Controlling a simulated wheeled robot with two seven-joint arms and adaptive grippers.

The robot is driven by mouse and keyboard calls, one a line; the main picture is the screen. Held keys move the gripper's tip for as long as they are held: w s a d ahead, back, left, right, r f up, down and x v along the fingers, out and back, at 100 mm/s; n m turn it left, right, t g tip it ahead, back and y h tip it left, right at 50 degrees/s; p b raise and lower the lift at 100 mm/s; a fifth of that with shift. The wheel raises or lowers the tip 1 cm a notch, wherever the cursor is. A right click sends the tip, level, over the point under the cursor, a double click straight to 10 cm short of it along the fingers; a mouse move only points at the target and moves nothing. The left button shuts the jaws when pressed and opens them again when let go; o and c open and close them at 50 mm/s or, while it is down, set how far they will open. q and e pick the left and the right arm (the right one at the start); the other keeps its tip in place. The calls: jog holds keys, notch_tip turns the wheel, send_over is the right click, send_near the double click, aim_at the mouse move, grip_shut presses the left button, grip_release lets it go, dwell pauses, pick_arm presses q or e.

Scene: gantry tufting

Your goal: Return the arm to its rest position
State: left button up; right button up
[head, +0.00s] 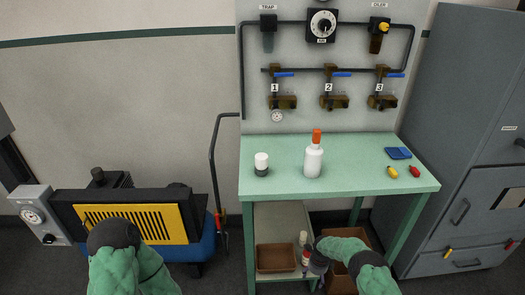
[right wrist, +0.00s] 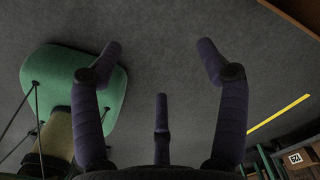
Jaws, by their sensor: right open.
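My right arm, in a green sleeve, comes in at the lower right of the head view. Its dark gripper (head: 318,262) is low, in front of the bench's lower part, beside small bottles (head: 304,250); I cannot tell whether it touches them. In the right wrist view the fingers of this gripper (right wrist: 160,52) are spread wide, with nothing between them and grey floor beyond. My left arm (head: 122,262) shows at the lower left in front of a yellow grille (head: 175,222); its gripper does not show.
The green bench (head: 350,178) bears a white bottle with an orange cap (head: 314,158), a white jar (head: 261,162) and a blue item (head: 398,153). A brown bin (head: 276,258) sits below. A grey cabinet (head: 462,130) stands right. A valve panel (head: 300,50) is behind.

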jog(key=s+a+r+n+y+p, duration=0.1)
jog(key=s+a+r+n, duration=0.1)
jog(key=s+a+n, duration=0.4)
jog(key=s+a+r+n+y+p, duration=0.1)
jog(key=s+a+r+n+y, duration=0.15)
jog(key=s+n, duration=0.4)
jog(key=s+a+r+n+p, duration=0.2)
jog(key=s+a+r+n, duration=0.15)
jog(key=s, duration=0.45)
jog(key=s+a+r+n+p, duration=0.1)
jog(key=s+r+n, duration=0.4)
jog(key=s, duration=0.6)
jog(key=shift+s+r+n, duration=0.2)
jog(key=shift+r+n, duration=0.2)
jog(key=shift+n, duration=0.2)
jog(key=shift+a, duration=0.1)
